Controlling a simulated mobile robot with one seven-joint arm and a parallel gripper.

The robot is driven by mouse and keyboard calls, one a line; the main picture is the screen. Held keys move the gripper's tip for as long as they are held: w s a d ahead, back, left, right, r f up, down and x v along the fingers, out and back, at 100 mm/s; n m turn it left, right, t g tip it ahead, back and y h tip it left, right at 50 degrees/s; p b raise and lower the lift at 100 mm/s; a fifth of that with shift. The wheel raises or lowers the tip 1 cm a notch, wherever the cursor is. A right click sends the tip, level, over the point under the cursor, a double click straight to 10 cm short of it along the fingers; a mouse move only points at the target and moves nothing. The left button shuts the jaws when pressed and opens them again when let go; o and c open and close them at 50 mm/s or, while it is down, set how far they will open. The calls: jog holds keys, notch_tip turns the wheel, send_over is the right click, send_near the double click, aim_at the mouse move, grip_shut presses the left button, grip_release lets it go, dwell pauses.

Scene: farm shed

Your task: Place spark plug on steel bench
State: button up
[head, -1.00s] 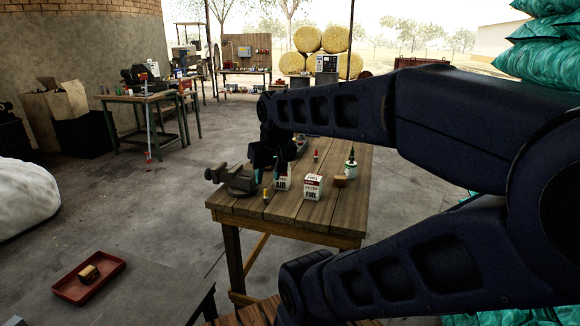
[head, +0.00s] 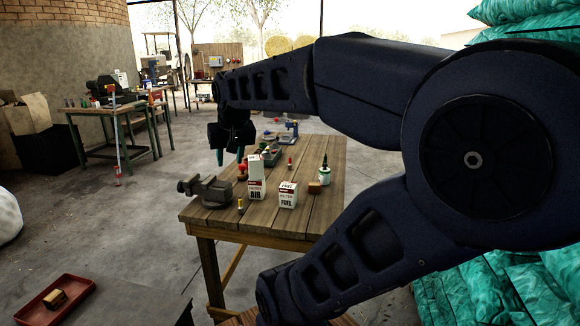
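A small yellowish upright piece (head: 240,205) stands at the table's front left, by the vise. A small red-topped piece (head: 290,163) stands further back. Either could be the spark plug, but both are too small to tell. A grey, flat-topped bench (head: 125,300), probably the steel bench, is at the bottom left, with a red tray on it.
The wooden table (head: 315,215) carries a vise (head: 207,190), an air filter box (head: 256,180), a fuel filter box (head: 288,195), a green-labelled bottle (head: 324,172) and a brown block (head: 314,187). The red tray (head: 75,300) holds a brown block (head: 55,298). Teal sacks (head: 485,285) stand at the right.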

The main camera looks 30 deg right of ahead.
jog(key=w+d+m+t, duration=0.3)
jog(key=w+m, duration=0.6)
jog(key=w, duration=1.7)
jog(key=w+d+f+m+t, duration=0.1)
jog(key=w+d+m+t, duration=0.1)
jog(key=w+d+m, duration=0.6)
jog(key=w+d+f+m+t, duration=0.2)
jog(key=w+d, duration=0.1)
jog(key=w, duration=0.9)
jog(key=r+m+t+h, duration=0.25)
jog(key=m+h, duration=0.65)
jog(key=m, duration=1.2)
send_over(290, 162)
jog(key=v, duration=0.4)
jog(key=shift+t, duration=0.45)
notch_tip(290, 162, down, 33)
jog(key=shift+s+r, duration=0.15)
jog(key=shift+r, duration=0.05)
jog(key=shift+d+f, duration=0.15)
jog(key=shift+f, duration=0.05)
jog(key=shift+x, duration=2.45)
